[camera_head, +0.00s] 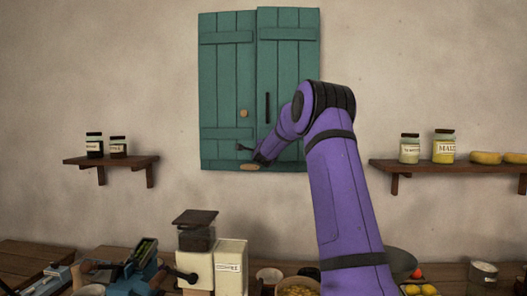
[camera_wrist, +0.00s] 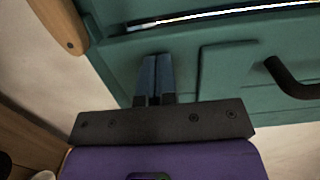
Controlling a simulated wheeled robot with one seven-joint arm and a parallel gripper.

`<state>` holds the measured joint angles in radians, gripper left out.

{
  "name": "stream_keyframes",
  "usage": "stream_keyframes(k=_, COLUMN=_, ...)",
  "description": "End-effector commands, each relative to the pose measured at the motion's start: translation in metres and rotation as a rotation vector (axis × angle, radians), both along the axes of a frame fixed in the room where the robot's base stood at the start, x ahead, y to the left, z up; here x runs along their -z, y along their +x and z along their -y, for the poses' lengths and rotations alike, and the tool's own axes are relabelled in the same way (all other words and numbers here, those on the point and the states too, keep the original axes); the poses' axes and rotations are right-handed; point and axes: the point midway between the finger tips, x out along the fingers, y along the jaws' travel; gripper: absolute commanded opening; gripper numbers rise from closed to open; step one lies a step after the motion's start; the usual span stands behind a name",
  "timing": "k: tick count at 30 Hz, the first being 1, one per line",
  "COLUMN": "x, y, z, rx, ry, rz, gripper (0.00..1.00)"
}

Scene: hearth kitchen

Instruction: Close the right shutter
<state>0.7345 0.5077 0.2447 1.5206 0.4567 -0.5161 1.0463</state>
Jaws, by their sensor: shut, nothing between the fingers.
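The green right shutter (camera_head: 288,60) has a black vertical handle (camera_head: 267,106) and stands beside the left shutter (camera_head: 226,70), which has a round wooden knob (camera_head: 243,113). The right shutter's inner edge looks slightly proud of the left one. My gripper (camera_head: 241,147) is low in front of the shutters, near their meeting line. In the wrist view my gripper (camera_wrist: 155,66) is shut and empty, its fingertips against or close to green wood; contact is unclear. A bright slit (camera_wrist: 220,16) runs along the green wood, and a dark handle (camera_wrist: 285,78) shows at right. My arm hides the right shutter's lower part.
Wall shelves with jars flank the shutters at left (camera_head: 110,160) and right (camera_head: 450,164). A crowded counter below holds a grinder-like box (camera_head: 195,235), a white canister (camera_head: 230,264) and bowls. The wall beside the shutters is clear.

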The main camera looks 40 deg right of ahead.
Motion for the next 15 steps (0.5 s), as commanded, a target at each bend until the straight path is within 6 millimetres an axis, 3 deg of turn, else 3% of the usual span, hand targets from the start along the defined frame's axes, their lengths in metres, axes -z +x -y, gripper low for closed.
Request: stream_keyframes(k=15, x=-0.001, y=0.029, z=0.024, rx=0.001, ry=-0.001, rz=0.001, gripper=0.00)
